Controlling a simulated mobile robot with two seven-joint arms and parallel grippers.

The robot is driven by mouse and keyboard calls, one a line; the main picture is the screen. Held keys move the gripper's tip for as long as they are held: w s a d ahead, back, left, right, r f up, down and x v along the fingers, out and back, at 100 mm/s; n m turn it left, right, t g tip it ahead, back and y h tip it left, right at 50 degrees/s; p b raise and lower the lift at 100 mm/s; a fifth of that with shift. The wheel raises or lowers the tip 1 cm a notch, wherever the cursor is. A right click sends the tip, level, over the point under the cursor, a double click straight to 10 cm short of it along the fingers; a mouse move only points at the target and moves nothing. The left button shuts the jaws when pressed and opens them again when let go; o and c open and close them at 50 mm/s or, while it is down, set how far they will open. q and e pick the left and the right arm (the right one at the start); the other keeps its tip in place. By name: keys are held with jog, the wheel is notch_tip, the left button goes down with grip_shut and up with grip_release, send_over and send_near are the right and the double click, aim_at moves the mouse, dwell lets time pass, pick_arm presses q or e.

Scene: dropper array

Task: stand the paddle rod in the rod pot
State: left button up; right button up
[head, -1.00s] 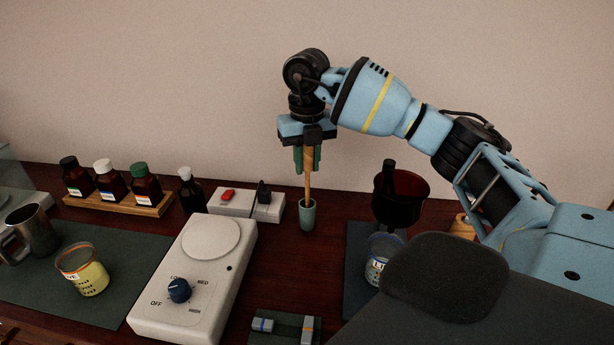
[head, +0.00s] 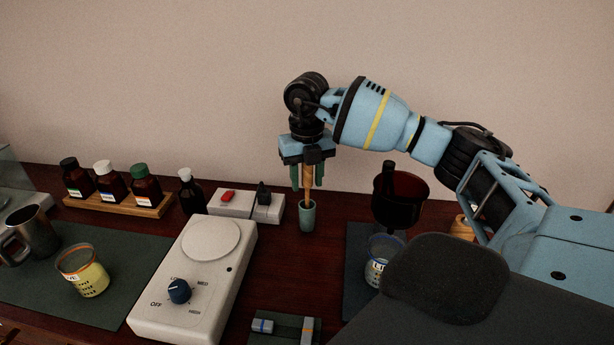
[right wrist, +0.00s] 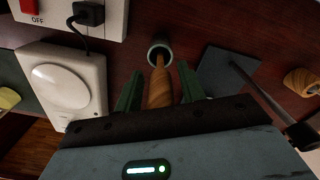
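The paddle rod (head: 308,187), with a tan wooden handle, stands about upright with its lower end in the small grey-green rod pot (head: 307,218). My right gripper (head: 307,187) is just above the pot, pointing down. Its green fingers are open, one on each side of the rod handle. In the right wrist view the handle (right wrist: 159,88) shows between the fingers with gaps at both sides, and its thin end goes into the pot's mouth (right wrist: 160,50). The part of the rod inside the pot is hidden. My left gripper is not in view.
A white hotplate (head: 195,270) and a switch box (head: 232,203) stand left of the pot. A dark red funnel-like vessel (head: 401,205) and a beaker (head: 379,262) stand to the right. A bottle rack (head: 118,201) is at the far left. Bare table lies just around the pot.

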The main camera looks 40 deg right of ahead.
jog(key=shift+o, duration=0.3)
jog(key=shift+r, duration=0.1)
notch_tip(320, 180, up, 12)
jog(key=shift+r+p, duration=0.1)
jog(key=shift+p, duration=0.4)
dwell(0.5)
